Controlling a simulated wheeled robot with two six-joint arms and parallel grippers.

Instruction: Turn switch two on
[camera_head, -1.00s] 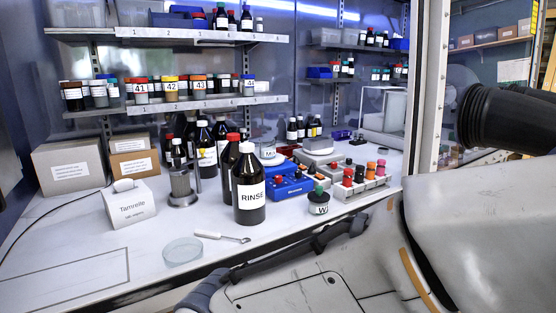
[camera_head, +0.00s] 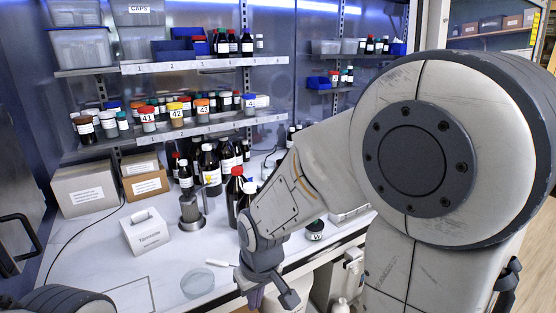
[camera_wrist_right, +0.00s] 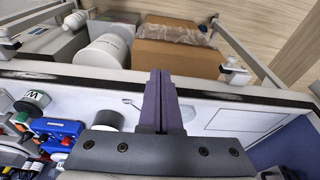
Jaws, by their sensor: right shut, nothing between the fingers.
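No switch marked two can be made out in either view. A blue unit with red knobs (camera_wrist_right: 58,130) lies at the left of the right wrist view; in the head view my right arm hides that part of the bench. My right gripper (camera_wrist_right: 160,78) is shut and empty, its fingers pressed together. In the head view the right gripper (camera_head: 284,292) hangs low at the front edge of the bench, apart from the blue unit. My left gripper is not in view.
A jar marked W (camera_wrist_right: 33,100) is at left. A glass dish (camera_head: 197,283) and a white box (camera_head: 145,232) sit on the bench. A cardboard box (camera_wrist_right: 178,63) lies beyond the bench edge.

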